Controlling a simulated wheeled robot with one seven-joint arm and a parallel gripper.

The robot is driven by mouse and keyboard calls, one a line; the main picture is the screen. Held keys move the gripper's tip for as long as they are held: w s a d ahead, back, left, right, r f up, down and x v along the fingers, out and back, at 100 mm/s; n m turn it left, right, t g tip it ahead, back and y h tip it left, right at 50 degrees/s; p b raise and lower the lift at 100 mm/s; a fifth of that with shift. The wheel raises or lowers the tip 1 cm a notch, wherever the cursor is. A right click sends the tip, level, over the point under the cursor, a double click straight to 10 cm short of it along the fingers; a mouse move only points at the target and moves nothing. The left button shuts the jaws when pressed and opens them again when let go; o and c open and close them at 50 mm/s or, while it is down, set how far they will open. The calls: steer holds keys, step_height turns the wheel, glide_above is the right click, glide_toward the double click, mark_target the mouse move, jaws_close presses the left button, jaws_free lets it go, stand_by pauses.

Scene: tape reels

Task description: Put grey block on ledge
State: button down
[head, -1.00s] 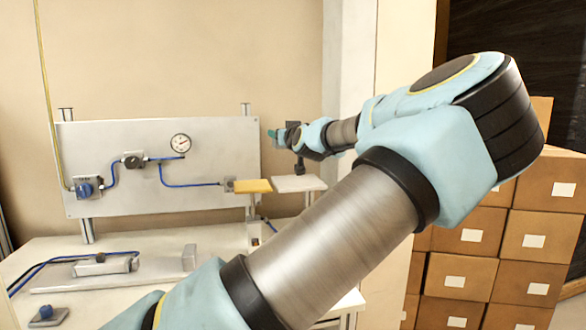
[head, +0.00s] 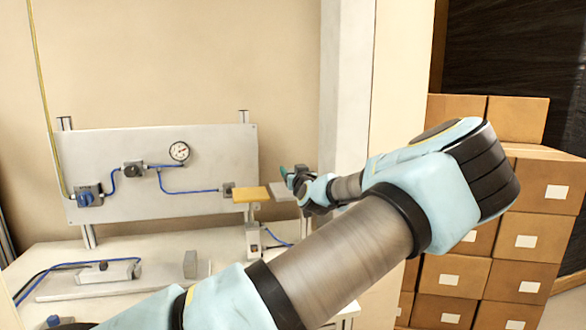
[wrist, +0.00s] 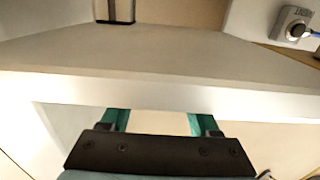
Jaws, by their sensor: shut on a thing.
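My gripper (head: 285,173) has its green fingertips low over the grey ledge (head: 281,193), a small flat shelf in front of the wall panel. In the wrist view the fingers of my gripper (wrist: 160,122) stand apart, and their tips are hidden behind the edge of the grey ledge (wrist: 165,62). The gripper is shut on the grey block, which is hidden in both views. I cannot tell whether the block touches the ledge. A yellow ledge (head: 251,194) is just left of the grey one.
The panel (head: 110,190) behind carries a round gauge (head: 180,151), valves and blue hoses. Below, the worktable (head: 140,246) holds a metal fixture (head: 110,272) and a small upright grey piece (head: 190,264). Cardboard boxes (head: 525,240) are stacked at right, beyond a pale pillar (head: 345,85).

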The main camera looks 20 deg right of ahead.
steer(key=shift+f, duration=0.2)
steer(key=shift+c, duration=0.6)
jaws_free()
steer(key=shift+r, duration=0.1)
steer(key=shift+r, duration=0.1)
steer(key=s+b, duration=0.4)
steer(key=s, duration=0.8)
steer(key=shift+a, duration=0.35)
